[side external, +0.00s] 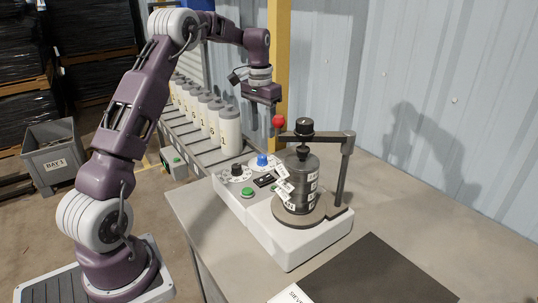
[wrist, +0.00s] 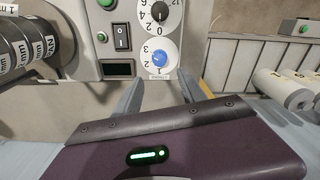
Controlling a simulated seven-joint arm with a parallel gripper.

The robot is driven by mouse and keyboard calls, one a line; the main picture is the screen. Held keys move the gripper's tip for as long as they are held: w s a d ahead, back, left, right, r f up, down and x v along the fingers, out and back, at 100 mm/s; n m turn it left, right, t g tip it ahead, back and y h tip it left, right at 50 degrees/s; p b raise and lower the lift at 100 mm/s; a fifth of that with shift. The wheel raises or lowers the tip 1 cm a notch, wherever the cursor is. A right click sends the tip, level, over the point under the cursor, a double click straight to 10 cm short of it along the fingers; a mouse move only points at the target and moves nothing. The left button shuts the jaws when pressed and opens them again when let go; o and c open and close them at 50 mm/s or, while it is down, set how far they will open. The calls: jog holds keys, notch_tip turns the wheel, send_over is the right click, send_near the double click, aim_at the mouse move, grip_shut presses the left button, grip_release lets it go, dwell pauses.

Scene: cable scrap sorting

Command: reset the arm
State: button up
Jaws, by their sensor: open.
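My gripper (side external: 264,98) hangs from my raised arm in the side external view, above and behind the control end of a white sieve-shaker machine (side external: 290,247). In the wrist view my gripper's fingers (wrist: 165,92) stand apart with nothing between them. The machine's panel, with a blue knob (wrist: 159,57) and a black-and-white dial (wrist: 160,14), lies beyond the fingers. The gripper looks empty and apart from the machine. The fingertips are small and dark in the side view.
A stack of dark sieves (side external: 304,172) stands on the machine under a clamp bar with a red ball (side external: 278,121). Several white bottles (side external: 229,132) line a roller conveyor behind. A dark mat (side external: 372,275) lies on the table (side external: 420,215). A yellow post (side external: 279,50) rises behind my gripper.

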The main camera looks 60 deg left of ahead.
jog(key=s+d+r+t+y, duration=0.1)
jog(key=s+d+r+t, duration=0.2)
jog(key=r, duration=0.8)
jog(key=s+d+r+t, duration=0.1)
jog(key=d+r+t, duration=0.25)
jog(key=r, duration=0.75)
jog(key=s+d+f+m+g+h, duration=0.1)
jog(key=s+d+f, duration=0.2)
jog(key=s+d, duration=0.5)
jog(key=s+d+f+m, duration=0.1)
jog(key=s+d+f, duration=0.2)
jog(key=s+d, duration=0.55)
jog(key=s+d+f, duration=0.3)
jog(key=s+f, duration=0.4)
jog(key=s, duration=0.2)
jog(key=shift+s+m, duration=0.4)
